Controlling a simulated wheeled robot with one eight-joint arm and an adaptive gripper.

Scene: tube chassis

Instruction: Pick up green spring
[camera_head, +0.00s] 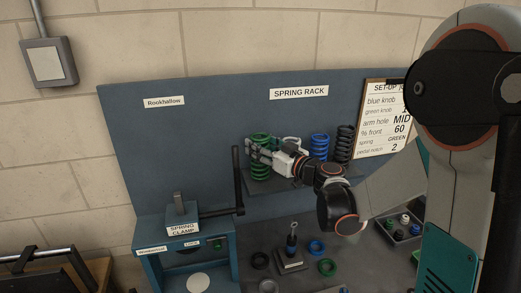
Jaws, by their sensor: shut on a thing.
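The green spring (261,171) is a coil standing upright at the left end of the spring rack's shelf (285,182). My gripper (259,152) reaches in from the right and is shut on the spring's upper part. The fingers hide some of its coils. I cannot tell whether the spring's foot still touches the shelf.
A blue spring (319,146) and a black spring (345,143) stand right of my gripper. A spring clamp (182,217) with a dark upright lever (238,180) is to the left. Several rings and a small post (291,245) lie on the bench below. A set-up card (385,115) hangs at right.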

